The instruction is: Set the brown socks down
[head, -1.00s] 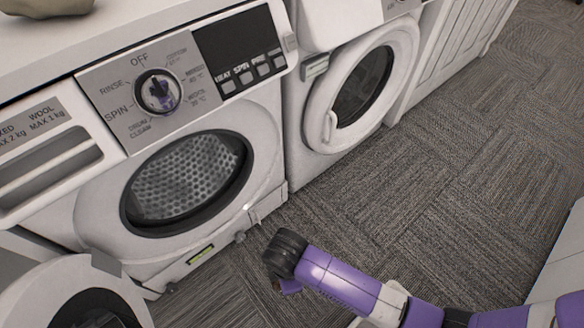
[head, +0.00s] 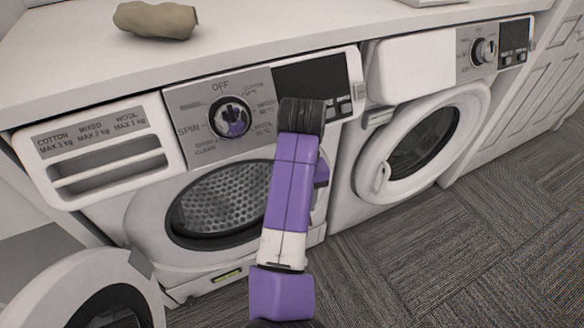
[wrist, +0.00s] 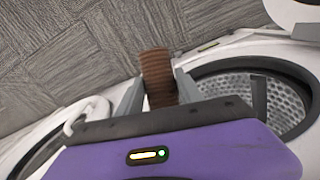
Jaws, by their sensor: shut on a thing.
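The brown socks (wrist: 157,72) are a ribbed, reddish-brown roll held between the two grey fingers of my gripper (wrist: 158,82) in the wrist view. My gripper is shut on them, with carpet floor behind. In the head view my purple arm rises in front of the left washing machine (head: 150,225). There my arm hides the gripper's fingers and the socks.
A white countertop (head: 265,28) runs above the machines, with a tan rolled bundle (head: 157,20) on its left part. The left machine's round door (head: 135,275) stands open at lower left. A second washing machine (head: 420,150) stands to the right. Carpet (head: 450,270) is clear at lower right.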

